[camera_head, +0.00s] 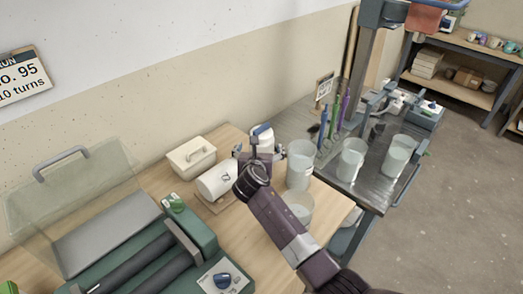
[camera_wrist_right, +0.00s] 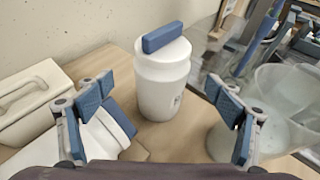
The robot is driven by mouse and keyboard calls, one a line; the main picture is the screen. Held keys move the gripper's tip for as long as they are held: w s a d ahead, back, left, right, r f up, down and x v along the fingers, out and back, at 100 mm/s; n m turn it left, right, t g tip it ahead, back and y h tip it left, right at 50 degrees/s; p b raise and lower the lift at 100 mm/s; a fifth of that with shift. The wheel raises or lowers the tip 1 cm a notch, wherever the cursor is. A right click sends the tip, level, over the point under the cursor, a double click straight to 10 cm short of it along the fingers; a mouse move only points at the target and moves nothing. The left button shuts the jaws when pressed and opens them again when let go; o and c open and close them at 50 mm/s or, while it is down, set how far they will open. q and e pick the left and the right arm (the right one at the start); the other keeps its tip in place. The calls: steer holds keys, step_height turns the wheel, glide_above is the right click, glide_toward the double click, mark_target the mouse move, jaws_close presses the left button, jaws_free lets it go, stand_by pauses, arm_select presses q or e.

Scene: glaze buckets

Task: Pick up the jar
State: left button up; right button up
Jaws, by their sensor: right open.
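An upright white jar (camera_head: 264,143) with a blue bar on its lid stands on the wooden table near the wall. It also shows in the right wrist view (camera_wrist_right: 165,88), straight ahead between the fingers. My right gripper (camera_head: 260,156) is open, its blue-padded fingers (camera_wrist_right: 160,97) spread wide and empty on the near side of the jar. The head view does not show clearly whether they touch it. A second white jar (camera_head: 217,180) lies on its side on a small board, left of the gripper; its blue part shows in the wrist view (camera_wrist_right: 118,115). My left gripper is out of view.
A white lidded box (camera_head: 191,157) stands left of the jars. Translucent buckets (camera_head: 300,168) stand close on the right, with more (camera_head: 351,160) on the metal bench. A green roller machine (camera_head: 205,236) with a clear cover (camera_head: 75,190) fills the left front.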

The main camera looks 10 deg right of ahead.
mark_target(261, 147)
steer(key=x, duration=0.3)
steer(key=shift+s+d+f, duration=0.1)
steer(key=shift+s+f, duration=0.05)
steer(key=shift+f, duration=0.15)
steer(key=shift+w+d+f, duration=0.1)
steer(key=shift+w+f, duration=0.05)
steer(key=shift+w, duration=0.2)
steer(key=shift+w+d+f, duration=0.1)
steer(key=shift+w, duration=0.2)
steer(key=c, duration=1.6)
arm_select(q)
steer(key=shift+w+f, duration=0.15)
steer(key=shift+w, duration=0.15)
arm_select(e)
steer(key=shift+w+r, duration=0.15)
steer(key=shift+r, duration=0.2)
